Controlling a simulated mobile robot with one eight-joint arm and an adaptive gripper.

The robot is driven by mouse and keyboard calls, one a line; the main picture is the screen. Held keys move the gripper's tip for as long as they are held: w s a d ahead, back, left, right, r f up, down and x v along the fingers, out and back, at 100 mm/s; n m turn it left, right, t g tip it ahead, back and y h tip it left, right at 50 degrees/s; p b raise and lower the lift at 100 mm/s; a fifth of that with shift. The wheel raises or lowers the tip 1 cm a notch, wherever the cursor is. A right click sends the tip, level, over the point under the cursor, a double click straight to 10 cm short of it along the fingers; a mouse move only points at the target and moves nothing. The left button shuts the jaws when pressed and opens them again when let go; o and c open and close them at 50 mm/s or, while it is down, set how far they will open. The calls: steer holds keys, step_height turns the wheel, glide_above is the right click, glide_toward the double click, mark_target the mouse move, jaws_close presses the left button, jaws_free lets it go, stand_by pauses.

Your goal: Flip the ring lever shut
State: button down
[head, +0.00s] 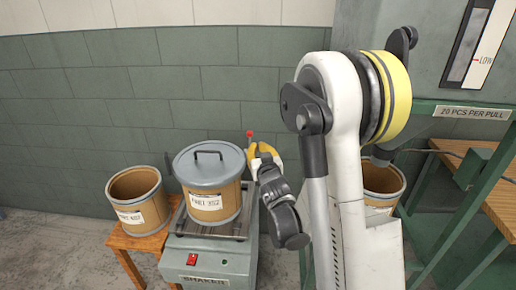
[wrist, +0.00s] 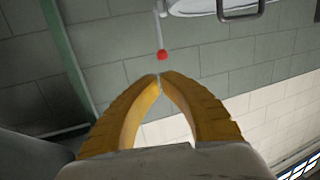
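The ring lever shows as a thin rod with a red knob (head: 250,134), standing up beside the lidded drum (head: 213,205). In the wrist view, the red knob (wrist: 162,55) is just beyond my fingertips, with the rod (wrist: 158,26) running to the drum's grey lid rim (wrist: 195,8). My gripper (head: 255,150) is to the right of the drum, close to the knob in the head view. In the wrist view, the yellow fingers of my gripper (wrist: 159,76) curve together and their tips meet, with nothing between them. The lever's hinge is hidden.
The drum stands on a green shaker (head: 210,262). An open drum (head: 138,200) sits on a wooden stool (head: 140,240) at left. Another open drum (head: 383,184) is at right behind my arm, near a green machine frame (head: 470,205). A tiled wall is behind.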

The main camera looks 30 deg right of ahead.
mark_target(251, 133)
steer(key=b+x, duration=0.3)
steer(key=x, duration=0.7)
steer(key=shift+w, duration=0.3)
steer(key=shift+d+r, duration=0.1)
steer(key=shift+w+g+p, duration=0.3)
steer(key=shift+g+p, duration=0.2)
steer(key=shift+p, duration=0.1)
steer(key=shift+w+d+r+g+y+p, duration=0.15)
steer(key=shift+w+g+y+p, duration=0.25)
steer(key=shift+g, duration=0.3)
steer(key=shift+w+p, duration=0.15)
steer(key=shift+p, duration=0.35)
steer(key=shift+w, duration=0.1)
